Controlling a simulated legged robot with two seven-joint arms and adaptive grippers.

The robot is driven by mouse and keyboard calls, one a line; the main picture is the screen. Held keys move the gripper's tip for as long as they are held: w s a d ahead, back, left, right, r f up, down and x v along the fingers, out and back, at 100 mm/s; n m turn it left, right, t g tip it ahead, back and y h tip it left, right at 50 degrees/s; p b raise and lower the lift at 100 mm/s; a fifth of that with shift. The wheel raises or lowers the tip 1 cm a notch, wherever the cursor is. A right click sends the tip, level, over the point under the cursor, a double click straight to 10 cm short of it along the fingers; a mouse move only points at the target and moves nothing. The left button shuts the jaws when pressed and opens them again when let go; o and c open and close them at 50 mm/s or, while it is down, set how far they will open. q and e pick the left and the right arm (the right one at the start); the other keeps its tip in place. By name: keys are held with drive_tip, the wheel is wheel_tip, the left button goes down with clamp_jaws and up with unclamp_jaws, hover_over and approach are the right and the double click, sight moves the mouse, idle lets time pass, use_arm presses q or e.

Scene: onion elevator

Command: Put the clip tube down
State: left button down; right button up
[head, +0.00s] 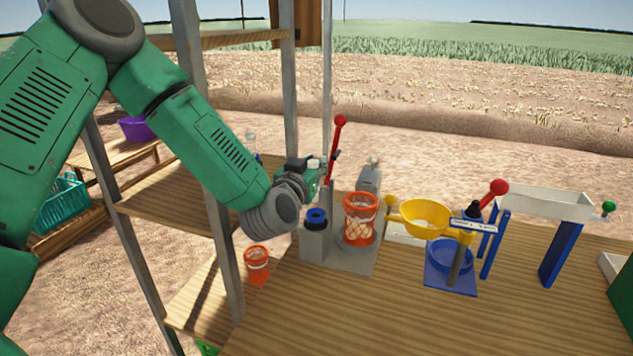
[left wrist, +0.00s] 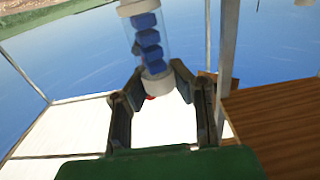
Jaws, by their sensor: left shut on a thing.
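The clip tube (left wrist: 149,45) is a clear tube with several blue clips stacked inside and a white end cap. In the left wrist view, my left gripper (left wrist: 157,84) is shut around its capped end, and the tube reaches up out of the frame. In the head view my left gripper (head: 303,176) is above the wooden table, just behind the grey stand (head: 313,246) with a blue-ringed black socket. The tube is hard to make out there, against the gripper. My right gripper is not in view.
A red-knobbed lever (head: 334,145) rises close to the gripper. An orange net holder (head: 360,220) stands beside the socket, and another orange cup (head: 257,265) is at left. A yellow bowl (head: 426,217) and a blue-legged white trough (head: 543,203) are at right. The front tabletop (head: 400,325) is clear.

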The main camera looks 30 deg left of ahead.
use_arm(q)
drive_tip(key=f, duration=0.3)
drive_tip(key=shift+a+f, duration=0.1)
drive_tip(key=shift+a, duration=0.3)
drive_tip(key=shift+d+f, duration=0.15)
drive_tip(key=shift+f, duration=0.1)
drive_tip(key=shift+d+r, duration=0.15)
drive_tip(key=shift+d, duration=0.75)
drive_tip(key=c, duration=1.5)
unclamp_jaws()
drive_tip(key=shift+o, duration=0.2)
drive_tip(key=shift+a, duration=0.85)
drive_tip(key=d+v, duration=0.1)
drive_tip(key=v, duration=1.1)
drive_tip(key=shift+b, duration=0.4)
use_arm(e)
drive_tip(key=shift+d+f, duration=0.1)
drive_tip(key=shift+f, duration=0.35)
